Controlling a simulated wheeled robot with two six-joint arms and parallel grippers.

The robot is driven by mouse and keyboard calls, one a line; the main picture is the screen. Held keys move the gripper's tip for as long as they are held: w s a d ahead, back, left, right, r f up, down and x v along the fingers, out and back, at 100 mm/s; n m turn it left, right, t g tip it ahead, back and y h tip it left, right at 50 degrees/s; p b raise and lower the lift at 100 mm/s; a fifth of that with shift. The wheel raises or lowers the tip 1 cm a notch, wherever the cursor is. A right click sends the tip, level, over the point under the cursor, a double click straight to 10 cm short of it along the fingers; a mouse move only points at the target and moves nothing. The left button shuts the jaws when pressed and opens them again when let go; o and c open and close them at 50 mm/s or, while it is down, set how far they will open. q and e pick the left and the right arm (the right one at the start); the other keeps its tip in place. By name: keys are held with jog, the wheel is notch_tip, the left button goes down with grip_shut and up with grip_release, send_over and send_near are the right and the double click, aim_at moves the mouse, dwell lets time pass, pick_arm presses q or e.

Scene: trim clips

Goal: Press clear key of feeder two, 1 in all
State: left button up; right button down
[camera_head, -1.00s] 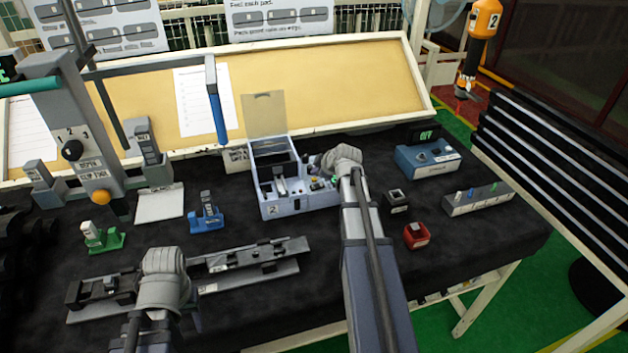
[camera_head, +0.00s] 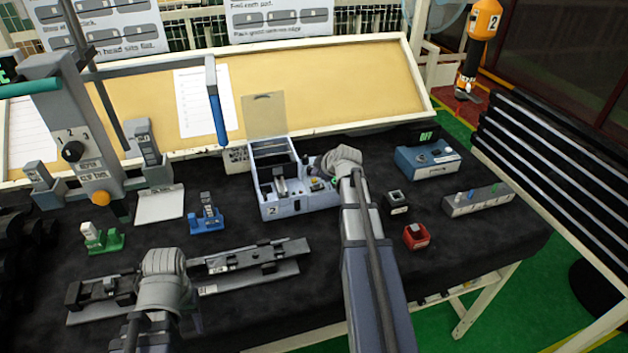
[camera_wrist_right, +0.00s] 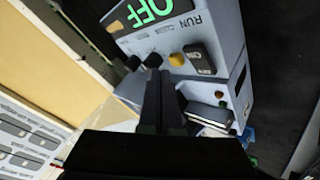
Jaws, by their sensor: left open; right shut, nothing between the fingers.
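Feeder two (camera_head: 285,207) is a pale grey-blue box marked 2, its lid raised, at the middle of the table in the head view. Small yellow and green buttons show at its right end. My right gripper (camera_head: 315,162) is over that end, and its hand hides part of the panel. I cannot tell contact, or which key is clear. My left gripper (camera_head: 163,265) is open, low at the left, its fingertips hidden.
A blue box (camera_head: 428,162) with a green OFF display stands right of feeder two. A grey rail (camera_head: 250,257) lies in front. A grey post (camera_head: 75,130) stands left.

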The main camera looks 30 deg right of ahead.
dwell(0.7)
pick_arm(q)
jog(key=shift+f+b, duration=0.45)
pick_arm(e)
jog(key=shift+f, duration=0.4)
pick_arm(q)
jog(key=shift+f+b, duration=0.5)
pick_arm(e)
jog(key=shift+f, duration=0.5)
pick_arm(q)
jog(key=shift+r, duration=0.1)
pick_arm(e)
jog(key=shift+r, duration=0.1)
pick_arm(q)
jog(key=shift+r+p, duration=0.85)
jog(key=shift+p, duration=0.1)
pick_arm(e)
jog(key=shift+r, duration=0.85)
pick_arm(q)
notch_tip(320, 180, up, 5)
jog(key=p, duration=0.5)
pick_arm(e)
notch_tip(320, 180, up, 5)
